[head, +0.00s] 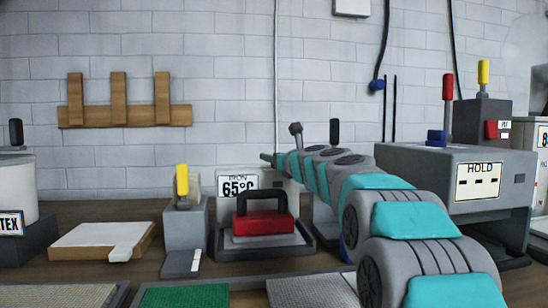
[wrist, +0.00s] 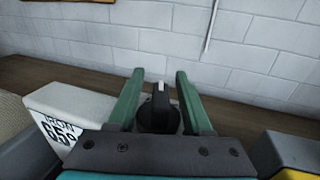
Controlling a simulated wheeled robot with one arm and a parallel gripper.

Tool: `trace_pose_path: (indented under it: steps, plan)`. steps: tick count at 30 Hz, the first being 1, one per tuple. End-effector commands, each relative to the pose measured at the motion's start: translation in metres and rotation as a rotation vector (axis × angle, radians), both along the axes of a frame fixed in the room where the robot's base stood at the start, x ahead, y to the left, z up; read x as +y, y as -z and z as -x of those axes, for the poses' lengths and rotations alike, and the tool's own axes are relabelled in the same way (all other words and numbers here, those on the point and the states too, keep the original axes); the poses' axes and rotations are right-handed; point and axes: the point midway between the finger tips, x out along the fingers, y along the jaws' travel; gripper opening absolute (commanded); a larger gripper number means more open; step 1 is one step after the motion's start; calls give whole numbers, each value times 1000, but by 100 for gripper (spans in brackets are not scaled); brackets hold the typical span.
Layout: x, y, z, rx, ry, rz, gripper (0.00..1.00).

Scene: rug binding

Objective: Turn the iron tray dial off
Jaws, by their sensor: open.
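The iron tray dial is a black knob (wrist: 158,112) with a white mark at its far end, pointing toward the wall in the wrist view. My gripper (wrist: 160,76) is open, with one green finger on each side of the knob and visible gaps between. The knob sits by the pale iron tray control box (wrist: 72,108), labelled "IRON 65°". In the head view the box (head: 238,183) stands behind the iron tray (head: 263,251), which holds a red iron (head: 263,223). My gripper (head: 268,158) reaches over the box there, and the knob is hidden.
A grey box with a yellow lever (head: 182,182) stands left of the iron tray. A grey "HOLD" machine (head: 478,180) stands to the right. A black-handled lever (head: 334,132) rises behind my arm. The brick wall (head: 230,60) closes the back.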

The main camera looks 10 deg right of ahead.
Motion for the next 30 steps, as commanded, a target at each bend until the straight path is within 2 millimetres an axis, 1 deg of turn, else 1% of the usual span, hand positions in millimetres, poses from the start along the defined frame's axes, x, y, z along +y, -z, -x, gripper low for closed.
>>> trace_pose_path:
  steps: [3,16,30]
  plan:
    - [0,0,0,0,0,0,49]
    - [0,0,0,0,0,0,0]
    - [0,-1,0,-1,-12,0,0]
